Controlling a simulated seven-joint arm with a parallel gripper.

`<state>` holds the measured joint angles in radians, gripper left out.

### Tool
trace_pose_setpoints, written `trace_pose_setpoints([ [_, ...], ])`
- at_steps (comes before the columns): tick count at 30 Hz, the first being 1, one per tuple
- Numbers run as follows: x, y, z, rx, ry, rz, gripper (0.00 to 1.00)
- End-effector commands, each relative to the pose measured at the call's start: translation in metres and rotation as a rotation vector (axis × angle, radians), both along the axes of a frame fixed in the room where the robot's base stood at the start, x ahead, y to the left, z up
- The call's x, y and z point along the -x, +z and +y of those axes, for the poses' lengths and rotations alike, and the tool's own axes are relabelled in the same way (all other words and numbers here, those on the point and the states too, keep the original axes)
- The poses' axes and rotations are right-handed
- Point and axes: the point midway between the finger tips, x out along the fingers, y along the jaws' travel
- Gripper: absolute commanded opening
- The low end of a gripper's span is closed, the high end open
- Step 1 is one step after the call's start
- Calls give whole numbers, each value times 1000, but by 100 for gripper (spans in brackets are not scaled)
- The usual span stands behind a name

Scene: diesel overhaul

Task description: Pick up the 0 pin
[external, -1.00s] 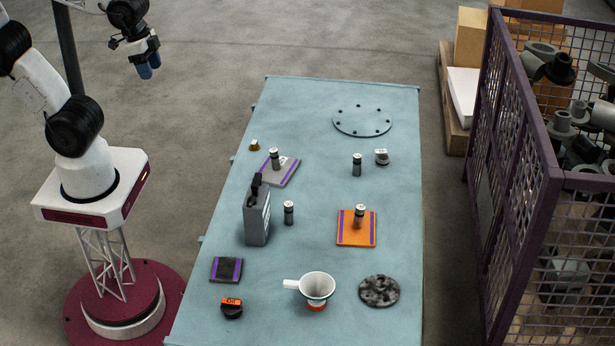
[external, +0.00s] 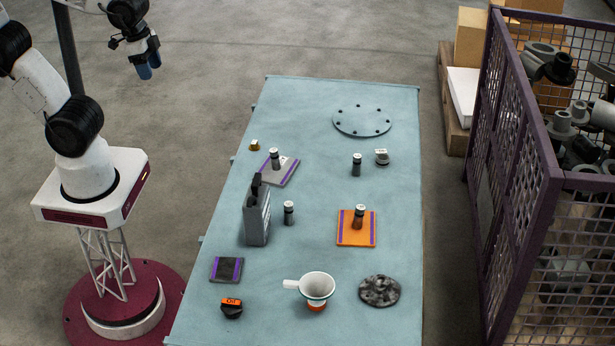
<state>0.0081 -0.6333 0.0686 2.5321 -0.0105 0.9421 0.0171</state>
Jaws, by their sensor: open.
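Several dark upright pins with pale tops stand on the blue table (external: 300,110). One pin (external: 275,158) is on a grey pad with purple stripes. One pin (external: 356,165) stands on the bare table at the right. One pin (external: 289,213) stands beside a grey can. One pin (external: 359,216) is on an orange pad. The marks on their tops are too small to read, so I cannot tell which is the 0 pin. My gripper (external: 149,70) has blue fingertips, is open and empty, and hangs off the table at the upper left, apart from every pin.
The tall grey can (external: 257,217) rises mid-table. A white funnel-like cup (external: 317,287), a dark mottled disc (external: 379,291), an orange-and-black knob (external: 231,307) and a dark pad (external: 227,269) lie near the front. A flat round plate (external: 362,121) is at the back. A purple mesh cage (external: 510,190) stands right.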

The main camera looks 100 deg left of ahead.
Motion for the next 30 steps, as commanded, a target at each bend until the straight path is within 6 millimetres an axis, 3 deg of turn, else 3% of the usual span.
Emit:
trace_pose_setpoints([
  [5,-6,1,1,1,8,2,59],
  [11,-30,5,4,6,41,13,59],
  [20,-97,8,14,19,131,38,59],
  [30,-179,-1,31,34,239,67,59],
])
